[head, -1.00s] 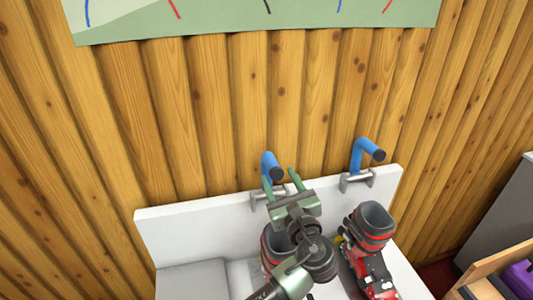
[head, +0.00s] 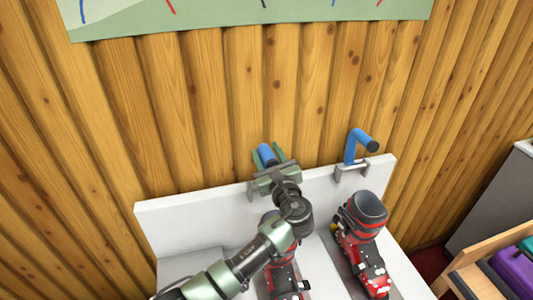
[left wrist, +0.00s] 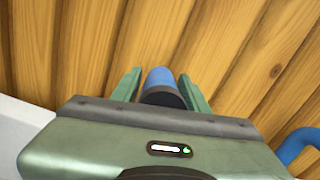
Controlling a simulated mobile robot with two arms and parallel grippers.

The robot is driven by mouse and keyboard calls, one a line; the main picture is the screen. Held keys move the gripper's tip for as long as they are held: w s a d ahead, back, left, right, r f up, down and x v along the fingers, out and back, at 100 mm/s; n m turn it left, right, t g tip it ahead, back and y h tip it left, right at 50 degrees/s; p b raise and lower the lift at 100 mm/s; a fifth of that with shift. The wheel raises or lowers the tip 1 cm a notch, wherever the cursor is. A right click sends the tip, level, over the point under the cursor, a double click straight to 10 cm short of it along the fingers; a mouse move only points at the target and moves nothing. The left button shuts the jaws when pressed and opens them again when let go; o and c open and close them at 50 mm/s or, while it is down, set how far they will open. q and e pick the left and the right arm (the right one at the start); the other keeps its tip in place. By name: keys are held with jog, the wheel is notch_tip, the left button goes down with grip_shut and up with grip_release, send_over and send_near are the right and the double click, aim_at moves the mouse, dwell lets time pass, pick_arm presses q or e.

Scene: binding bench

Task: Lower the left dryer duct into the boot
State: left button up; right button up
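The left dryer duct (head: 266,154) is a blue tube with a dark end, at the white back panel. My left gripper (head: 268,155) is at it, with one green finger on each side of the tube. In the left wrist view the duct (left wrist: 160,78) lies between the fingers (left wrist: 160,86), which look open and not clamped on it. The duct's lower part and mount are mostly hidden by the gripper. The red and black left boot (head: 284,280) stands below, partly hidden by my left arm. My right gripper is not in view.
A second blue duct (head: 352,150) stands raised on a metal bracket to the right, above a second boot (head: 368,212). It also shows at the right edge of the left wrist view (left wrist: 293,150). A log wall (head: 220,100) rises close behind the white panel (head: 180,216).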

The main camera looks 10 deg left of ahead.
pick_arm(q)
grip_shut()
dwell(1.2)
